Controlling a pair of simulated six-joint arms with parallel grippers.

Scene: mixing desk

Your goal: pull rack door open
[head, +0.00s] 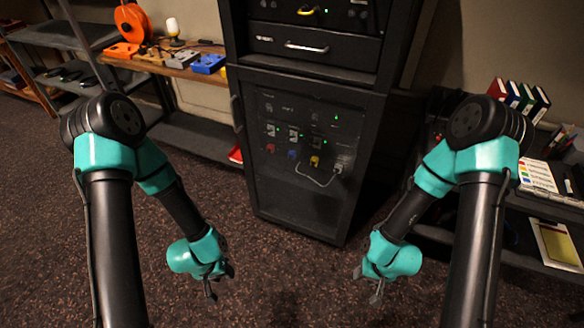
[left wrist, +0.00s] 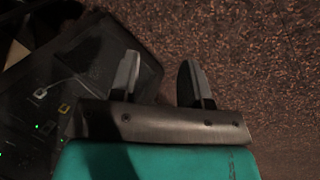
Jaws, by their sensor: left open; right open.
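The black equipment rack (head: 237,60) stands upright in the middle of the head view. Its lower door (head: 312,198) is a dark see-through panel that looks shut, with sockets, plugs and small green lights behind it. The door also shows at the left of the left wrist view (left wrist: 120,75). My left gripper (head: 212,285) is open and empty, low in front of the rack and to its left. Its two fingers stand apart in the left wrist view (left wrist: 160,85), over the carpet. My right gripper (head: 376,287) is open and empty, to the right of the rack's lower front.
A drawer with a silver handle (head: 306,47) sits above the door. A wooden shelf with an orange reel (head: 132,23) and small boxes stands at left. A dark shelf with binders (head: 520,98) stands at right. The speckled carpet (head: 285,285) before the rack is clear.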

